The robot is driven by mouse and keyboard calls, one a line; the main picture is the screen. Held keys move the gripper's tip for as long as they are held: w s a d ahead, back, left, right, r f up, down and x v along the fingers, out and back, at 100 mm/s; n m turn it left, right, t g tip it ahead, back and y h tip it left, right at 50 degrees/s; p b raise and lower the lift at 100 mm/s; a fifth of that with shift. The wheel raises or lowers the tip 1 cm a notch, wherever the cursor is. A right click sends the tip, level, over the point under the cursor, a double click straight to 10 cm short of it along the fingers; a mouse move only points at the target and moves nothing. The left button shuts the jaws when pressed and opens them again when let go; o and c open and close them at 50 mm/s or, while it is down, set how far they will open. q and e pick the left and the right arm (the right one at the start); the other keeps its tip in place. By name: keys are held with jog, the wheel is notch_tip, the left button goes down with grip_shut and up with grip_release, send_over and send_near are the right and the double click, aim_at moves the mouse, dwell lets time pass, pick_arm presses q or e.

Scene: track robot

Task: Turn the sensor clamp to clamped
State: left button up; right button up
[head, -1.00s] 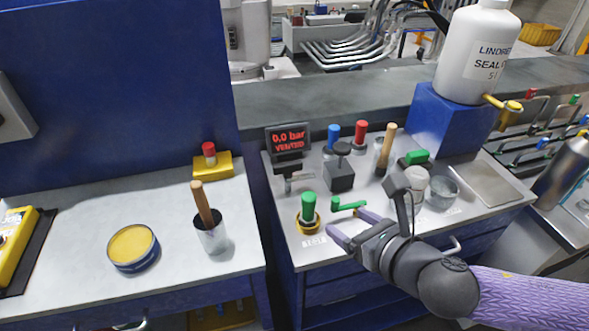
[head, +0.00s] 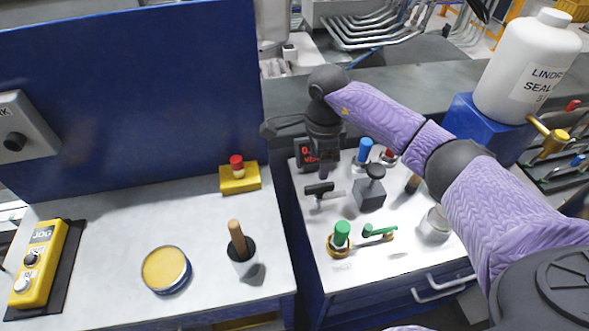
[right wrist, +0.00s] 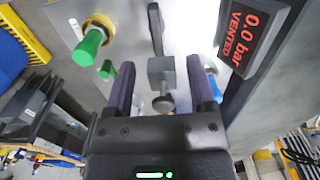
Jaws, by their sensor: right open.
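A flat dark bar with a black head (head: 320,189) sits at the bench's left side, below the pressure display; it looks like the sensor clamp, though no label shows. It appears as a dark bar in the right wrist view (right wrist: 155,26). My right gripper (head: 323,170) hangs pointing down in front of the display, behind the bar in the head view. In the right wrist view its fingers (right wrist: 162,82) are apart and empty. A grey block with a round black knob (head: 371,192) shows between them in that view, with no clear contact. My left gripper is out of view.
The display (right wrist: 246,38) reads 0.0 bar, VENTED. Near the bar stand a green knob on a yellow ring (head: 342,236), a green lever (head: 379,231) and a blue-topped handle (head: 364,150). A white bottle (head: 528,70) stands on a blue block at right.

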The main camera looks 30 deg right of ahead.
aim_at(320, 185)
jog(key=f, duration=0.3)
jog(key=f+b, duration=0.1)
jog(key=f, duration=0.2)
jog(key=f+b, duration=0.1)
jog(key=f, duration=0.2)
jog(key=shift+s+d+f, duration=0.15)
jog(key=shift+s+f, duration=0.1)
jog(key=shift+s, duration=0.05)
jog(key=shift+f, duration=0.15)
jog(key=c, duration=0.8)
grip_shut()
